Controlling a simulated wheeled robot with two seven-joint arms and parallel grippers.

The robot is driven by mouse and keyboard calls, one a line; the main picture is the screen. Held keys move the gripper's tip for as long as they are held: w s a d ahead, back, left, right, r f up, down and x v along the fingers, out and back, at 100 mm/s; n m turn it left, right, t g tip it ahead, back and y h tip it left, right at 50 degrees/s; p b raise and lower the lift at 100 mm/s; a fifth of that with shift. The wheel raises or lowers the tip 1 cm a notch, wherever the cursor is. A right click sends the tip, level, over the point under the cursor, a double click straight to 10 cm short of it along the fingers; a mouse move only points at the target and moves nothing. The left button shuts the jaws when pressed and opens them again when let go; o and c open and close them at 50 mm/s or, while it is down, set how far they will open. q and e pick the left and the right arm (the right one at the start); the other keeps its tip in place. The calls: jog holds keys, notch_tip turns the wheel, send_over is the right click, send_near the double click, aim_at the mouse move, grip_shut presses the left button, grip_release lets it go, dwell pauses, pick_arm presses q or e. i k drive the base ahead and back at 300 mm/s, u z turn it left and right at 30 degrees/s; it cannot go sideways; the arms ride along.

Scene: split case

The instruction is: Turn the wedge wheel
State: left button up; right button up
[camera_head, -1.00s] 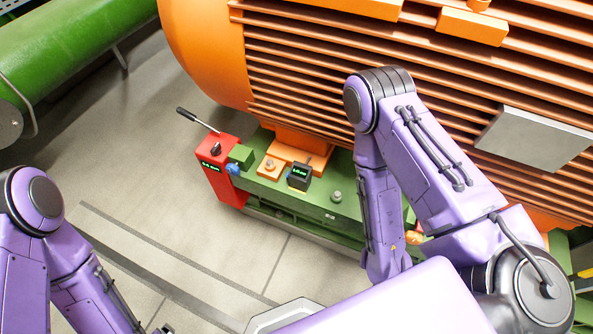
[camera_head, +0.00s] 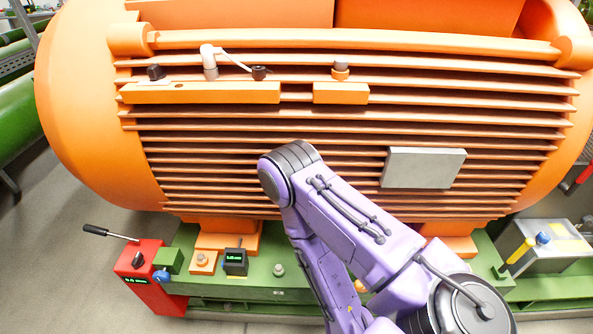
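No part is clearly marked as the wedge wheel. A small blue knob (camera_head: 161,275) sits beside a green block (camera_head: 168,260) at the left end of the green base, next to the red unit. Another blue knob (camera_head: 543,238) sits on a grey box (camera_head: 545,250) at the far right, near a yellow handle (camera_head: 520,250). I cannot tell which of them is the wheel. My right arm crosses the lower middle in front of the base, and its gripper is out of sight. My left arm and gripper are out of the picture.
A large orange finned motor (camera_head: 250,150) fills the view above the green base (camera_head: 300,290). The red unit (camera_head: 145,290) carries a lever (camera_head: 110,233) and a green display. A small black display box (camera_head: 235,262) stands on the base. Open floor (camera_head: 60,280) lies at the left.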

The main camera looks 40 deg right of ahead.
aim_at(162, 277)
jog(key=z, duration=0.05)
jog(key=k, duration=0.45)
jog(key=u, duration=1.2)
jog(key=i, duration=0.55)
jog(key=z, duration=1.9)
